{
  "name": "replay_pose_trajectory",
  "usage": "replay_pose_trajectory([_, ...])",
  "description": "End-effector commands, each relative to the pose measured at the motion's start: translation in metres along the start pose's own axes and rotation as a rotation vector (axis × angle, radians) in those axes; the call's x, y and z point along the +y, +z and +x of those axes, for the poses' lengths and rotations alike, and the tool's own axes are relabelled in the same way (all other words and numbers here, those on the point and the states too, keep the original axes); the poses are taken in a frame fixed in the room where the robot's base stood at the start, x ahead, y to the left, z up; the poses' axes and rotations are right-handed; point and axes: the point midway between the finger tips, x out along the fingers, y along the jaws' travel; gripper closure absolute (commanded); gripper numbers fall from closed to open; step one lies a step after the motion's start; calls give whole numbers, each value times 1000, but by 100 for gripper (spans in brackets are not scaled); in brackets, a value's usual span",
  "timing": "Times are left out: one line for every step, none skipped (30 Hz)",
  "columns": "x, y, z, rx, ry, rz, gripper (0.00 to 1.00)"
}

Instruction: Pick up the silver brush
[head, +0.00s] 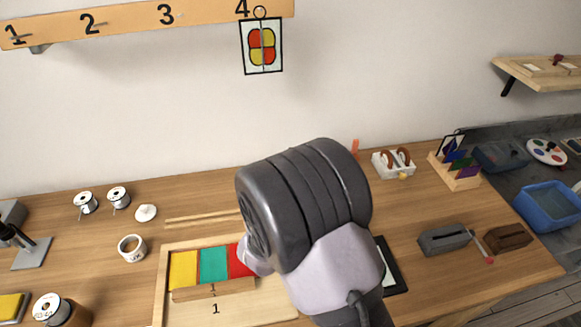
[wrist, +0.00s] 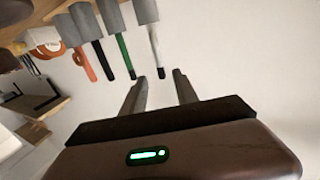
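In the wrist view, a slim pale, silver-white tool with a dark tip (wrist: 155,48) projects from a grey block, the rightmost of a row. It may be the silver brush; its bristles cannot be made out. My gripper (wrist: 159,78) is open and empty. Its two fingers point toward that tool, and the dark tip shows near the gap between the fingertips. Whether they touch cannot be told. In the head view my arm hides the gripper, and I cannot make out the silver brush there.
Beside the pale tool are green (wrist: 124,55), black (wrist: 103,60) and orange (wrist: 87,66) handles in grey blocks. A shelf (head: 545,75) juts from the wall.

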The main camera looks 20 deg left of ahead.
Motion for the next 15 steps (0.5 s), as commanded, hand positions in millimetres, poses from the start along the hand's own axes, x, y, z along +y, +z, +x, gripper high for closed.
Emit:
replay_pose_trajectory([0, 0, 8, 3, 2, 1, 64])
replay_pose_trajectory([0, 0, 14, 2, 3, 3, 64])
replay_pose_trajectory([-1, 0, 23, 3, 2, 3, 64])
replay_pose_trajectory([-2, 0, 29, 4, 3, 3, 64])
replay_pose_trajectory([-2, 0, 35, 3, 2, 2, 64])
replay_pose_trajectory([-2, 0, 41, 2, 2, 2, 64])
replay_pose_trajectory([-2, 0, 45, 2, 2, 1, 64])
replay_pose_trajectory([-2, -1, 48, 2, 1, 1, 64])
replay_pose_trajectory([-2, -1, 51, 1, 1, 0, 64])
replay_pose_trajectory([-2, -1, 52, 0, 1, 0, 64])
replay_pose_trajectory([-3, -1, 52, 0, 1, 0, 64])
replay_pose_trajectory([-3, -2, 52, 0, 0, -1, 64])
replay_pose_trajectory([-3, -2, 52, 0, 0, 0, 64])
replay_pose_trajectory([-3, -2, 52, 0, 0, 0, 64])
replay_pose_trajectory([-3, -2, 51, 0, 0, 0, 64])
